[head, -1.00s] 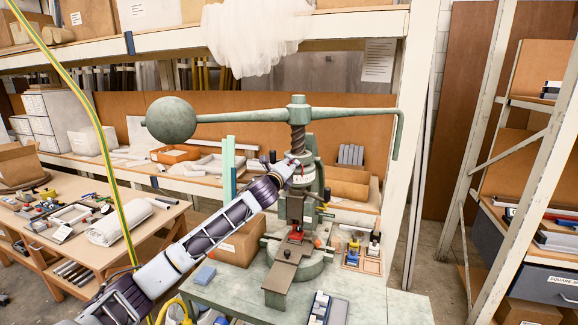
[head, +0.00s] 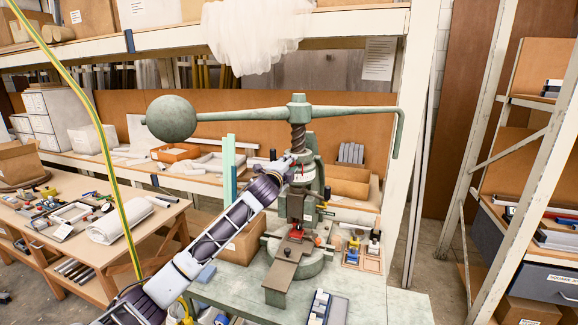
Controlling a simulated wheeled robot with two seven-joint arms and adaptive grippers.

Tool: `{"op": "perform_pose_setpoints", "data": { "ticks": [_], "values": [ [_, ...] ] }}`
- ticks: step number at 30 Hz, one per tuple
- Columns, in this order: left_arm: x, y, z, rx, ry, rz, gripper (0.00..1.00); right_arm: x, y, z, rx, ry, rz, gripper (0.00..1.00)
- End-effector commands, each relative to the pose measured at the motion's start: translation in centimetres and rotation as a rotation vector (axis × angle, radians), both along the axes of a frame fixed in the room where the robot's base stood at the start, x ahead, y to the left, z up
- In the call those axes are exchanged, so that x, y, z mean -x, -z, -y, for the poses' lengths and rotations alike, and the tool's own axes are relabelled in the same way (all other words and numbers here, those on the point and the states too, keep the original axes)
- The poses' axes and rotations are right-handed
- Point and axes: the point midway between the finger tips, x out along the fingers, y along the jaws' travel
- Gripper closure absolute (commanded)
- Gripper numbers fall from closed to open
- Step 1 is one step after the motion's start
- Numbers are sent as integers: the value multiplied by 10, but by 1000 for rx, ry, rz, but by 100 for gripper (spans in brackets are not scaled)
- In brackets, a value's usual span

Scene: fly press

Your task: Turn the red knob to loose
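The green fly press (head: 308,180) stands on the bench, with a screw, a long lever arm and a ball weight. My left gripper (head: 296,165) is at the press's upper body, just below the screw, touching or very close to it. A small red patch (head: 301,170) shows at its fingertips; it may be the red knob, mostly hidden by the gripper. The fingers are too small and overlapped to tell whether they are open or shut. A red part (head: 296,233) also sits low on the press, above its base. My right gripper is not in view.
The lever arm (head: 240,115) and ball weight (head: 171,118) extend above my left arm. Boxes and trays fill the shelf behind. A wooden tray (head: 362,258) of small parts is right of the press. The bench's front right (head: 390,303) is clear.

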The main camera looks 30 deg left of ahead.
Motion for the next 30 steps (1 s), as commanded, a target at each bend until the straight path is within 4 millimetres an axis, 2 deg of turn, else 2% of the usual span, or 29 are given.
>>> {"op": "perform_pose_setpoints", "data": {
  "ticks": [11, 12, 16, 30],
  "values": [
    [0, 1, -1, 5, -2, -1, 97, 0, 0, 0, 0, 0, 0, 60],
    [0, 1, -1, 5, -2, -1, 68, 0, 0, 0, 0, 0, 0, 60],
    [0, 1, 0, 4, -1, -1, 51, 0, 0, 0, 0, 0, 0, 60],
    [2, 0, 0, 3, 0, 0, 51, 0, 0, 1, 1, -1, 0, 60]
  ]
}}
